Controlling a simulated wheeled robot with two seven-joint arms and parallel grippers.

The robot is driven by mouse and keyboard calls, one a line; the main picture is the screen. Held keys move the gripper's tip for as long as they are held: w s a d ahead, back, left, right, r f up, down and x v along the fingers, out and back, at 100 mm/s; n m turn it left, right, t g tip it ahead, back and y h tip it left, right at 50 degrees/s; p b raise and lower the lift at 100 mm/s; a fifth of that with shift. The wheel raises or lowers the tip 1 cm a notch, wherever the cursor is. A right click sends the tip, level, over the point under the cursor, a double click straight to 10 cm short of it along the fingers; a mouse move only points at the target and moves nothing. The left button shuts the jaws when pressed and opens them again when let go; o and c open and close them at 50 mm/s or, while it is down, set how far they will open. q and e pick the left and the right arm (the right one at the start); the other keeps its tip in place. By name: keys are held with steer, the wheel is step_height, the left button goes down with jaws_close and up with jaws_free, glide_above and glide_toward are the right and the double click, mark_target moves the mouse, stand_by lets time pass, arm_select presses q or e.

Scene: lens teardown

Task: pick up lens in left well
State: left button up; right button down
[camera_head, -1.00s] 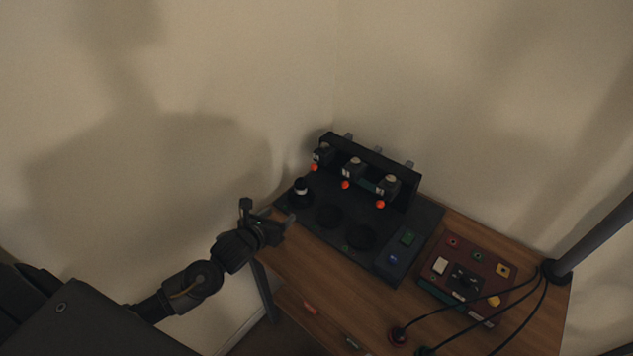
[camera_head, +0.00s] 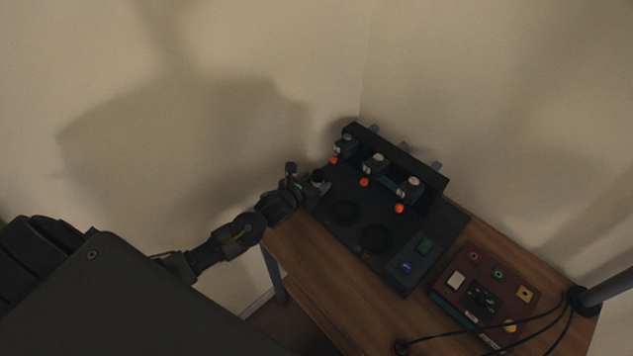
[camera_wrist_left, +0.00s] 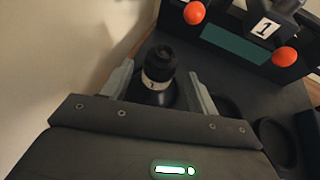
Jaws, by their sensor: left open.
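The lens (camera_wrist_left: 158,68) is a black cylinder with a pale band marked with a small figure. It stands upright in the left well of the dark fixture. In the head view the lens (camera_head: 319,177) shows at the fixture's left corner, partly hidden by my gripper. My left gripper (camera_wrist_left: 160,82) is open, with one finger on each side of the lens; I cannot tell whether either finger touches it. In the head view my left gripper (camera_head: 308,182) is at the fixture's left edge. My right gripper is not in view.
The dark fixture (camera_head: 395,262) has two empty round wells right of the lens. Behind them a raised black rack (camera_head: 398,150) carries several clamps with orange knobs (camera_head: 365,183). A dark red panel (camera_head: 447,294) and black cables lie on the wooden table (camera_head: 330,262) at right.

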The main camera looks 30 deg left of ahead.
mark_target(321, 176)
arm_select(q)
steer(key=shift+w, duration=0.1)
steer(key=p+x, duration=0.1)
steer(key=x, duration=0.3)
steer(key=shift+w+f+p, duration=0.1)
steer(key=shift+w+p, duration=0.2)
steer(key=shift+w, duration=0.1)
steer(key=c, duration=1.2)
steer(key=shift+o, duration=0.2)
